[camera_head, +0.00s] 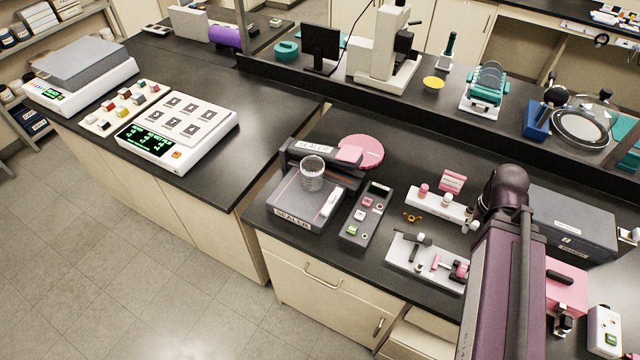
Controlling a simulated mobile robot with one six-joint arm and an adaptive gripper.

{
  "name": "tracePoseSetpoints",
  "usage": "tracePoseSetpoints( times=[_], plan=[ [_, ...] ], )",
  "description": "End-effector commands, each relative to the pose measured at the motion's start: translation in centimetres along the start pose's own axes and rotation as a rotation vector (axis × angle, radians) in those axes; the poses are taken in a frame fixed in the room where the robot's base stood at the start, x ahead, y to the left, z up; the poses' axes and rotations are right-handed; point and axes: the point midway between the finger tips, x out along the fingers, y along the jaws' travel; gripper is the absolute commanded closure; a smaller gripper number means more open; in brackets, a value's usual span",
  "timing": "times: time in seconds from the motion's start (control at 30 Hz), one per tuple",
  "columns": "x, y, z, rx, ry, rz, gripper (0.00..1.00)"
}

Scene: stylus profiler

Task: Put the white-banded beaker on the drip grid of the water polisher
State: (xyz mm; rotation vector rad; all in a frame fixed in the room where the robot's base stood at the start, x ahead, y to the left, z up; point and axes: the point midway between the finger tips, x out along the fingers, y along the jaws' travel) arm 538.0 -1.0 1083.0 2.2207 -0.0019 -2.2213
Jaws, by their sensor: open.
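A clear glass beaker (312,172) stands upright on the flat grey top of the bench sealer (292,205). It has pale markings around its wall, but I cannot tell for sure whether they are a white band. I cannot make out a water polisher or a drip grid anywhere in this view. My arm rises from the bottom right in front of the bench, well to the right of the beaker. My gripper does not show.
A grey control box (366,215) stands right of the sealer, and a pink disc (360,152) lies behind it. A white rack (440,206) and a white fixture plate (427,262) are farther right. The left bench holds a green-display instrument (178,132). A raised shelf runs behind.

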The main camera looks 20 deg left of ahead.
Motion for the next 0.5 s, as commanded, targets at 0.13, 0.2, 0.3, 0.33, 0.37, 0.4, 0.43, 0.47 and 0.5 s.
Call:
tracePoseSetpoints(
  times=[0.13, 0.2, 0.3, 0.33, 0.37, 0.4, 0.43, 0.47, 0.5],
  plan=[
    [3.3, 0.0, 0.0, 0.000, 0.000, 0.000, 0.54],
    [4.0, 0.0, 0.0, 0.000, 0.000, 0.000, 0.54],
    [4.8, 0.0, 0.0, 0.000, 0.000, 0.000, 0.54],
    [4.9, 0.0, 0.0, 0.000, 0.000, 0.000, 0.54],
    [5.0, 0.0, 0.0, 0.000, 0.000, 0.000, 0.54],
    [5.0, 0.0, 0.0, 0.000, 0.000, 0.000, 0.54],
    [5.1, 0.0, 0.0, 0.000, 0.000, 0.000, 0.54],
    [5.1, 0.0, 0.0, 0.000, 0.000, 0.000, 0.54],
    [5.0, 0.0, 0.0, 0.000, 0.000, 0.000, 0.54]
  ],
)
